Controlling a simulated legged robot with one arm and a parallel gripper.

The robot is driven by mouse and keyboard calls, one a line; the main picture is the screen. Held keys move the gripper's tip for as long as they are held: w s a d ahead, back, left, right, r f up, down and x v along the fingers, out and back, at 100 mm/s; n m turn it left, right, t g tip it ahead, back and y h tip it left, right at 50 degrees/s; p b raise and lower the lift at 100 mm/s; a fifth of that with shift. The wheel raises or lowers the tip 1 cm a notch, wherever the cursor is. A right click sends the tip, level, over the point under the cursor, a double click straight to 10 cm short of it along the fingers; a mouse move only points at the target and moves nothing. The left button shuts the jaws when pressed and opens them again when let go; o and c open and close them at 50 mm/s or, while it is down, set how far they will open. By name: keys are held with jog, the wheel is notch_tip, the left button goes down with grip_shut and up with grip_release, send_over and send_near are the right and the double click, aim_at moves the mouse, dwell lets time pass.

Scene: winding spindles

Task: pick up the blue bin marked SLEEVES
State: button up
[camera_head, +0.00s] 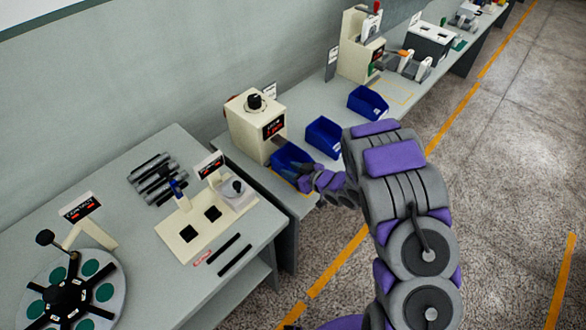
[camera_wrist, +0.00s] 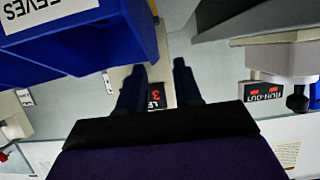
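The blue bin marked SLEEVES (camera_wrist: 70,50) fills the upper left of the wrist view. Its white label is upside down there and cut off by the frame, showing "EEVES". In the head view, the blue bin closest to my gripper (camera_head: 289,156) appears to be the same one; its label is not readable there. It stands on the bench in front of a cream machine and is partly hidden by my gripper (camera_head: 304,174). In the wrist view my gripper (camera_wrist: 158,85) has two dark fingers apart, with nothing between them. The bin is beside the fingers, not between them.
Two more blue bins, one in the middle (camera_head: 324,138) and one farther back (camera_head: 368,103), stand along the bench. The cream machine (camera_head: 256,128) rises behind the closest bin. A nearer bench (camera_head: 160,290) holds fixtures and dark rods. Floor at right is clear.

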aim_at(285, 167)
jog(key=shift+w+f, duration=0.2)
jog(key=shift+w, duration=0.05)
jog(key=b+x, duration=0.1)
jog(key=x, duration=0.3)
jog(key=shift+w+d+f, duration=0.15)
jog(key=shift+d, duration=0.05)
jog(key=shift+a, duration=0.3)
jog(key=shift+d, duration=0.25)
grip_shut()
jog(key=shift+a, duration=0.15)
